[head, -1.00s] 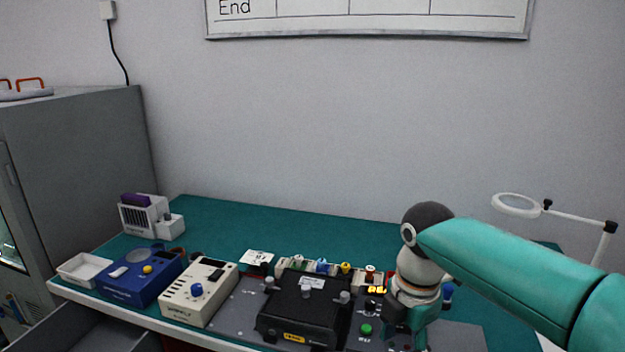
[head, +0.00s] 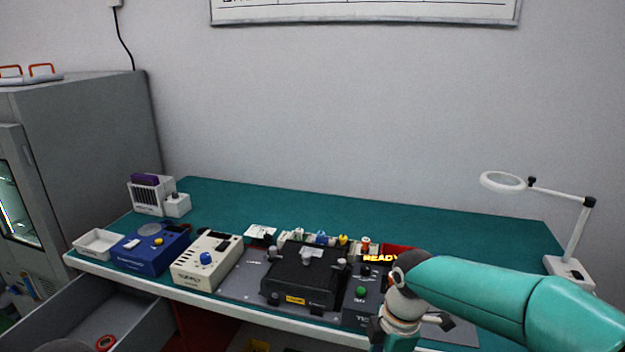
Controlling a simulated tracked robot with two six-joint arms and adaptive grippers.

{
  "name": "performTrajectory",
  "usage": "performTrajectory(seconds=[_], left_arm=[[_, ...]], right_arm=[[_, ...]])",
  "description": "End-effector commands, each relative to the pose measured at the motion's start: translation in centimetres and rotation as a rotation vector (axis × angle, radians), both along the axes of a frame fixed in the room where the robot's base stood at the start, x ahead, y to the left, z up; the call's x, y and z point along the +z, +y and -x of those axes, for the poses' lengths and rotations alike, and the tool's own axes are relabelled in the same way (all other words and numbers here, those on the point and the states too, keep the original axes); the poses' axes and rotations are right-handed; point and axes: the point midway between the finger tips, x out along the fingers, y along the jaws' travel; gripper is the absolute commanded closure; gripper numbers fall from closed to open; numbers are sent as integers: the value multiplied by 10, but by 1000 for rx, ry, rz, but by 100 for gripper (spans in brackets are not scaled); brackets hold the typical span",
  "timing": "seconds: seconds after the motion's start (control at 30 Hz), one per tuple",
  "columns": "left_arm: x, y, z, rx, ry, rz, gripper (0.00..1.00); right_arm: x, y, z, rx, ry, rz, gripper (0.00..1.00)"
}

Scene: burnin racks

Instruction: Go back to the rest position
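My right arm comes in from the right in teal. Its wrist and gripper (head: 397,335) are low in the head view, in front of the right end of the black test fixture. The fingers are partly hidden and run to the bottom edge, so I cannot tell whether they are open or shut, or if anything is held. My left gripper is not in view. The black fixture (head: 305,272) sits on the bench, and a control box (head: 362,305) with a green button stands to its right. A lit READY sign shows behind the box.
The teal bench (head: 300,205) is clear at the back. A cream box (head: 205,262), a blue box (head: 150,250) and a white tray (head: 98,243) stand at left. A magnifier lamp (head: 570,270) stands at right. An open drawer (head: 110,310) juts out front left.

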Motion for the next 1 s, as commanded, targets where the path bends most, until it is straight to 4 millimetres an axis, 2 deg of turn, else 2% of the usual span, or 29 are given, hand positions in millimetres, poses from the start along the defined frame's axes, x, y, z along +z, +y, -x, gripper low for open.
performTrajectory(seconds=[0.03, 0.17, 0.27, 0.3, 0.4, 0.5, 0.6, 0.73, 0.83, 1.0], left_arm=[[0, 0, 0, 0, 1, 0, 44], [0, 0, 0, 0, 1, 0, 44], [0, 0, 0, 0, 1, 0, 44], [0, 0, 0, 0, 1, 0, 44], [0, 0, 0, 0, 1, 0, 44], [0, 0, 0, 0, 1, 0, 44], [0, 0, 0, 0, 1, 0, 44], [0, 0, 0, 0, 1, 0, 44], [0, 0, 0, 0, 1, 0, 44], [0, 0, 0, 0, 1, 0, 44]], right_arm=[[-21, 1, 3, -59, 20, -15, 45], [-77, 8, 13, -260, 67, -68, 45], [-132, 12, 32, -491, 124, -116, 45], [-156, 13, 44, -608, 155, -138, 45], [-211, 15, 82, -935, 235, -182, 45], [-250, 14, 121, -1250, 306, -209, 45], [-273, 11, 156, -1515, 358, -218, 45], [-287, 8, 186, -1746, 394, -219, 45], [-290, 7, 196, -1834, 404, -220, 45], [-291, 6, 198, -1862, 404, -222, 45]])
